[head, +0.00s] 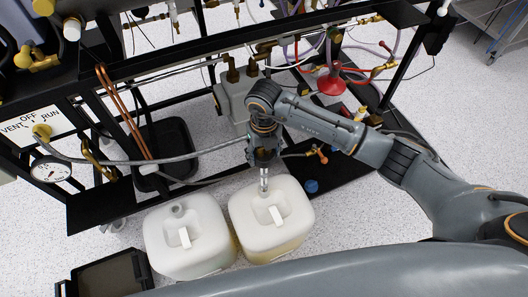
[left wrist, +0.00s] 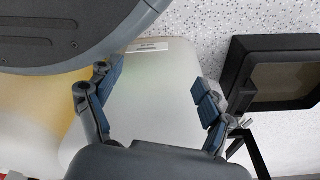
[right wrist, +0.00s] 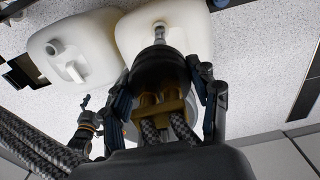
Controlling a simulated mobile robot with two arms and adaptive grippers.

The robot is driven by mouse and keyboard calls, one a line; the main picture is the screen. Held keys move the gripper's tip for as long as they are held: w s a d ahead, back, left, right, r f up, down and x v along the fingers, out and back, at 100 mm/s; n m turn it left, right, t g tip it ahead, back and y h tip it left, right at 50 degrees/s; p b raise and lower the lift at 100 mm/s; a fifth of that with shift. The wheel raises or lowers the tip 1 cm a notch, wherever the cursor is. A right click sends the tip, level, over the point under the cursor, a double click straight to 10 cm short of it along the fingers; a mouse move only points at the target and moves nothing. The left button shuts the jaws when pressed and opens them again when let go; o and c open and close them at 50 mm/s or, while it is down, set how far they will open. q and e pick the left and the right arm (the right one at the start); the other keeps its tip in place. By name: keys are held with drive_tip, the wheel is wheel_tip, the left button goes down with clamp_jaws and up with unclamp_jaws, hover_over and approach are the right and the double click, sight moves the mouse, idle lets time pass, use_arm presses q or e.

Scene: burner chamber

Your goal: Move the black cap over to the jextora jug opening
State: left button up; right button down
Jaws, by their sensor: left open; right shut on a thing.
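My right gripper (head: 264,158) is shut on the black cap (right wrist: 160,70), which has brass fittings and braided hoses. A metal tube (head: 264,181) extends below the gripper towards the top of the right-hand white jug (head: 297,215). The left-hand white jug (head: 205,250) has an uncovered neck (head: 177,209). A label (left wrist: 150,48) on a jug is too small to read. My left gripper (left wrist: 152,88) is open and empty, near a jug's side; it is outside the head view.
A blue cap (head: 311,186) lies right of the jugs. A black open box (head: 110,275) stands at the lower left. The black rack (head: 120,212) with hoses, valves and a gauge (head: 50,169) stands behind.

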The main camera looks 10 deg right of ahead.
drive_tip(key=shift+f+b, duration=0.8)
drive_tip(key=shift+f, duration=0.3)
drive_tip(key=shift+f+b, duration=0.55)
drive_tip(key=shift+f, duration=0.15)
use_arm(q)
drive_tip(key=w+r, duration=0.6)
drive_tip(key=r, duration=0.3)
drive_tip(key=shift+w+d+r+t+b, duration=0.25)
drive_tip(key=shift+d+r+t+b, duration=0.05)
drive_tip(key=shift+d+t+b, duration=0.1)
use_arm(e)
drive_tip(key=shift+f, duration=0.5)
use_arm(q)
drive_tip(key=shift+r, duration=0.1)
drive_tip(key=shift+w+r, duration=0.1)
drive_tip(key=shift+r, duration=0.35)
use_arm(e)
drive_tip(key=shift+f, duration=0.25)
